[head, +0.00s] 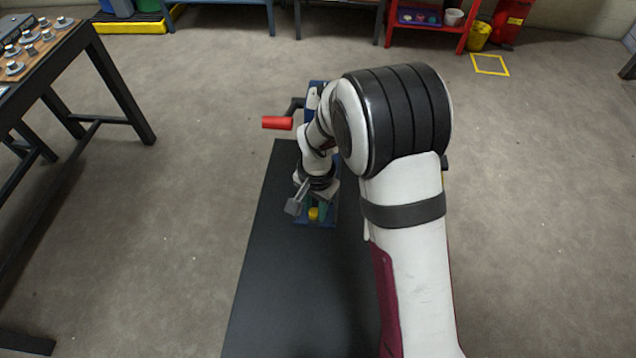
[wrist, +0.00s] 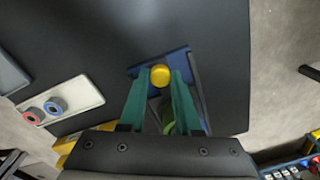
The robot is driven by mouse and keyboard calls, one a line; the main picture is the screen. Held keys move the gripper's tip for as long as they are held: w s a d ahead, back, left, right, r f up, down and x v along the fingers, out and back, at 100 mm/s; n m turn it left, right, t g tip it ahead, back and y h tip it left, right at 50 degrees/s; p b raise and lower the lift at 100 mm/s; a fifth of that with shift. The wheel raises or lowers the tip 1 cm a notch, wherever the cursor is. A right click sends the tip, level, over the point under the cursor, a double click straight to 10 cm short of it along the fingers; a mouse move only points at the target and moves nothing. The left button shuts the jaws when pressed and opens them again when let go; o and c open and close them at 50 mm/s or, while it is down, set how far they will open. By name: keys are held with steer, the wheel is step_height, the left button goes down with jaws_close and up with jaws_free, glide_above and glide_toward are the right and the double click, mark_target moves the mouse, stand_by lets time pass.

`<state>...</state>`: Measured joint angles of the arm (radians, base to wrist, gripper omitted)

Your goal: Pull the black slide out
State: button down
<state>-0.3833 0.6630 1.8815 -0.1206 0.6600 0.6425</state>
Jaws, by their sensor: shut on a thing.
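A blue fixture (head: 318,222) stands on the black table, with a round yellow knob (head: 313,213) near its front end. In the wrist view the same yellow knob (wrist: 160,75) sits between the tips of my gripper's two green fingers (wrist: 162,80). The fingers appear closed on its sides. My gripper (head: 317,208) points down at the fixture in the head view, partly hidden by my wrist. I cannot make out the black slide clearly; it is hidden by the fingers or blends with the dark parts around the knob.
A red-handled crank (head: 277,123) sticks out left at the fixture's far end. The black table (head: 265,290) is bare in front. A dark-legged bench (head: 115,85) stands left, apart.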

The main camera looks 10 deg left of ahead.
steer(key=shift+s, duration=1.1)
steer(key=c, duration=0.6)
jaws_free()
steer(key=shift+w+r, duration=0.1)
steer(key=shift+r, duration=0.3)
step_height(320, 180, up, 15)
steer(key=shift+s+d, duration=0.2)
steer(key=shift+d, duration=0.1)
